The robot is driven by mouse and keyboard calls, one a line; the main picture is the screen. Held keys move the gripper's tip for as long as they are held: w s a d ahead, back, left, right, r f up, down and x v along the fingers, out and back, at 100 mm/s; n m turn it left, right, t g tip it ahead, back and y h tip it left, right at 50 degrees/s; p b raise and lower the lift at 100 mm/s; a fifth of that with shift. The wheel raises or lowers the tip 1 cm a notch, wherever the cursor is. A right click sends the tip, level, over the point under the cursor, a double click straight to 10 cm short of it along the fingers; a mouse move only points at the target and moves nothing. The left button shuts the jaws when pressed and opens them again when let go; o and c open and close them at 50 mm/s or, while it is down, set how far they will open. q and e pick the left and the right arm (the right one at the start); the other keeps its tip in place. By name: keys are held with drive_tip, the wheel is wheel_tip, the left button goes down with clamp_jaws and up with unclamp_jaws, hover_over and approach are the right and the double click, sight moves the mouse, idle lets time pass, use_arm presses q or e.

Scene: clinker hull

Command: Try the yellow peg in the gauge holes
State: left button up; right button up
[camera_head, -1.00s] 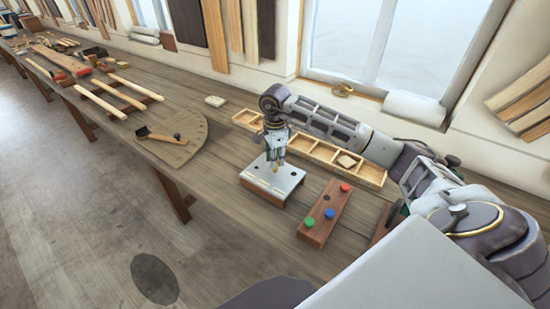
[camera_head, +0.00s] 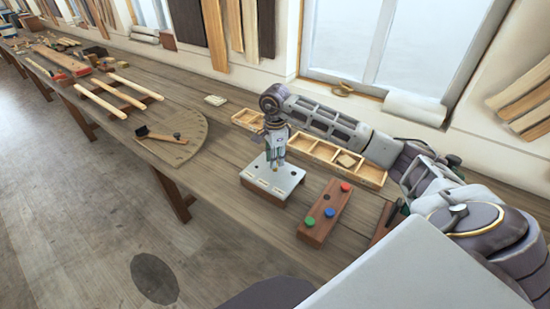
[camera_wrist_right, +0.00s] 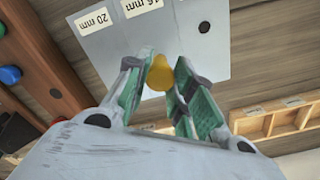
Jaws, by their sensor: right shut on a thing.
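The yellow peg (camera_wrist_right: 160,72) is between the green-padded fingers of my right gripper (camera_wrist_right: 159,66) in the right wrist view. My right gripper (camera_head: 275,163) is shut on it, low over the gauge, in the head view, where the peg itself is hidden. The gauge is a pale plate (camera_head: 287,184) on a brown base. In the right wrist view the plate (camera_wrist_right: 120,45) carries labels reading 20 mm and 16 mm, and one dark hole (camera_wrist_right: 204,27) shows. I cannot tell whether the peg tip is in a hole. My left gripper is not in view.
A reddish wooden rack (camera_head: 320,226) with blue, green and red pegs and an empty hole stands right of the gauge. A shallow compartment tray (camera_head: 372,175) lies behind. A fan-shaped board (camera_head: 190,143) lies to the left. Bench front is clear.

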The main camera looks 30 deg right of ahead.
drive_tip(key=shift+r+p, duration=0.6)
drive_tip(key=shift+r, duration=0.95)
drive_tip(key=shift+f, duration=0.15)
drive_tip(key=shift+f+b, duration=0.8)
drive_tip(key=shift+f, duration=0.1)
drive_tip(key=shift+f+b, duration=0.6)
drive_tip(key=shift+f, duration=0.05)
idle(0.6)
drive_tip(key=shift+r, duration=0.2)
drive_tip(key=shift+r+p, duration=0.8)
drive_tip(key=shift+r, duration=0.7)
